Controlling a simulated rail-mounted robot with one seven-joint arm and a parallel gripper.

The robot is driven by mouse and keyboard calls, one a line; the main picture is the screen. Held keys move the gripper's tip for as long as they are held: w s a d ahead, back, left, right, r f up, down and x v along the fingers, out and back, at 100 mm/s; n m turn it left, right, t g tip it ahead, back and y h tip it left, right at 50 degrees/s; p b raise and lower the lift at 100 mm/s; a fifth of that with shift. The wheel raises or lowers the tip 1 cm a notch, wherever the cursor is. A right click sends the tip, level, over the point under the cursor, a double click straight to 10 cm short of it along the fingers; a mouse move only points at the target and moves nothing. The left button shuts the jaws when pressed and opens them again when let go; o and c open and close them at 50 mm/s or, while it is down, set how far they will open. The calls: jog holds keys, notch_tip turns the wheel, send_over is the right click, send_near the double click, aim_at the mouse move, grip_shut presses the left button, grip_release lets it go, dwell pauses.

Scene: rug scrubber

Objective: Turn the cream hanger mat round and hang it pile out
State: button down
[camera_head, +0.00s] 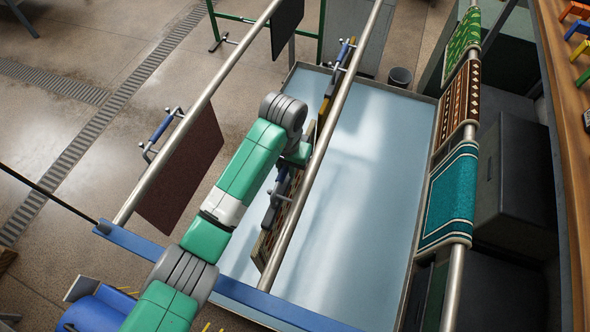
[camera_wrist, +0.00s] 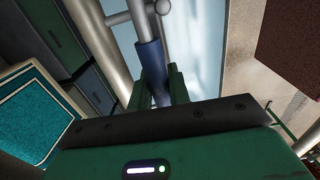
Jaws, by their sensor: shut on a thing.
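My gripper (camera_wrist: 157,84) is shut on a blue hanger handle (camera_wrist: 151,62) in the wrist view, with a green finger on either side. A steel hook and rail show just beyond the handle. In the head view my arm reaches to the middle rail and hides most of the grip. A mat with a cream edge and patterned face (camera_head: 264,243) hangs at this rail below my wrist, seen nearly edge-on. I take it for the cream hanger mat. Which side carries its pile cannot be told, and my arm covers part of it.
A dark maroon mat (camera_head: 184,172) hangs on the left rail (camera_head: 204,98). Another blue-handled hanger (camera_head: 343,53) is farther along the middle rail (camera_head: 333,117). Green, brown-patterned and teal mats (camera_head: 451,196) drape over the right rail. A pale wash tray (camera_head: 375,190) lies below.

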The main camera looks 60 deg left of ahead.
jog(key=s+a+b, duration=0.3)
jog(key=s+a, duration=0.1)
jog(key=a, duration=0.2)
jog(key=shift+s+r, duration=0.15)
dwell(0.3)
dwell(0.4)
